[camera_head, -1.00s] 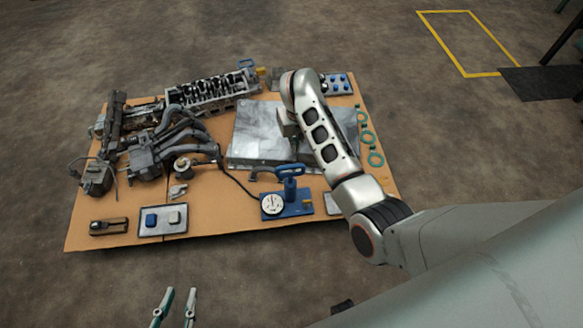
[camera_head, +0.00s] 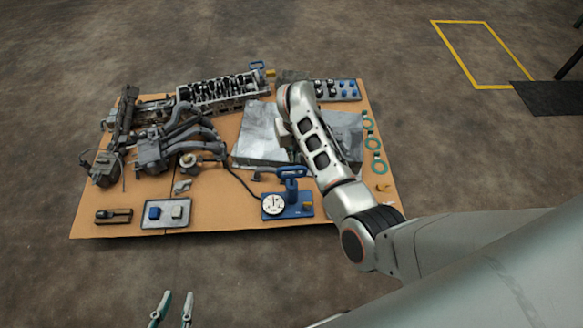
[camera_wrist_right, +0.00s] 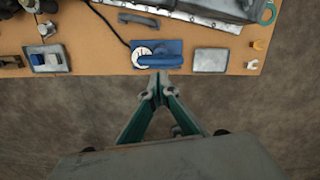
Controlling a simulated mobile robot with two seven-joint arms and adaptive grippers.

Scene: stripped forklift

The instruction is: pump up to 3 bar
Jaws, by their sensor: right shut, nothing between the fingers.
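The blue pump (camera_head: 292,211) stands near the front edge of the board, with a round white gauge (camera_head: 274,204) and an upright blue handle (camera_head: 292,171). The gauge reading is too small to tell. In the right wrist view the pump (camera_wrist_right: 170,47) lies just beyond my right gripper (camera_wrist_right: 159,80), whose fingertips meet with nothing between them. Whether they touch the pump cannot be told. In the head view my right arm reaches over the board and its fingertips are hidden. My left gripper (camera_head: 177,294) is at the bottom edge, its fingers apart and empty.
A dark hose runs left from the pump. A tray with blue and white blocks (camera_head: 166,213) and a dark tool (camera_head: 114,216) lie to its left. Engine parts (camera_head: 222,94) and a metal cover (camera_head: 262,136) lie behind. Green rings (camera_head: 378,168) lie right. The front floor is clear.

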